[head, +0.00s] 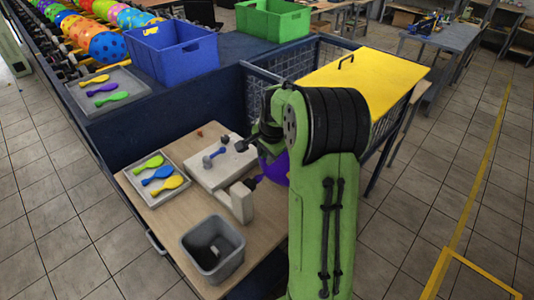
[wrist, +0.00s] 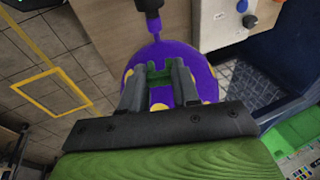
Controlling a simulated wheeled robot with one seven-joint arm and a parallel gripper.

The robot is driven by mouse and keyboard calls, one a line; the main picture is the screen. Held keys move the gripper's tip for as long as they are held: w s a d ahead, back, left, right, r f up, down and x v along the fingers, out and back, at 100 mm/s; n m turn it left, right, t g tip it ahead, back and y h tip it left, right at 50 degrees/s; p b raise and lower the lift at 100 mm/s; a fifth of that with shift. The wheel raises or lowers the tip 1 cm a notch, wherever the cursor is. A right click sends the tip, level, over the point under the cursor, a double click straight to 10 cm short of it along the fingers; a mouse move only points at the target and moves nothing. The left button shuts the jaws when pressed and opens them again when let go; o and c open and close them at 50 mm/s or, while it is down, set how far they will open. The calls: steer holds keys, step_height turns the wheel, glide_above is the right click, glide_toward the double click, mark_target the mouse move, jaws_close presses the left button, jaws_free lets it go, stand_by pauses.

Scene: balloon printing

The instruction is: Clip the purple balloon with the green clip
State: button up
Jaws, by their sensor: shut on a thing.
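The purple balloon (head: 273,170) is inflated and shows behind my arm in the head view, beside a white device (head: 238,200) on the wooden table. In the wrist view the balloon (wrist: 203,72) has yellow spots, and its top meets a dark nozzle (wrist: 149,14). The green clip (wrist: 160,82) is between my fingertips, in front of the balloon. My gripper (wrist: 160,75) is shut on the clip. I cannot tell whether the clip touches the balloon. In the head view the clip is hidden, and my gripper's tips are mostly hidden by my arm.
A tray (head: 137,180) of flat green, blue and yellow balloons lies at the table's left. A grey bin (head: 188,238) stands in front. Behind are a blue crate (head: 170,62) and a yellow-lidded cage (head: 365,75).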

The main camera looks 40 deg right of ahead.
steer(key=shift+w, duration=0.1)
steer(key=shift+s+d+f+b, duration=0.1)
steer(key=shift+s+f+b, duration=0.2)
steer(key=shift+s, duration=0.25)
steer(key=shift+f, duration=0.2)
steer(key=shift+w+d+f+b, duration=0.15)
steer(key=shift+w+f+b, duration=0.3)
steer(key=shift+w+f, duration=0.15)
steer(key=shift+b+x, duration=1.65)
steer(key=shift+x, duration=1.55)
steer(key=shift+s, duration=0.1)
steer(key=shift+s+a, duration=0.1)
steer(key=shift+a, duration=0.15)
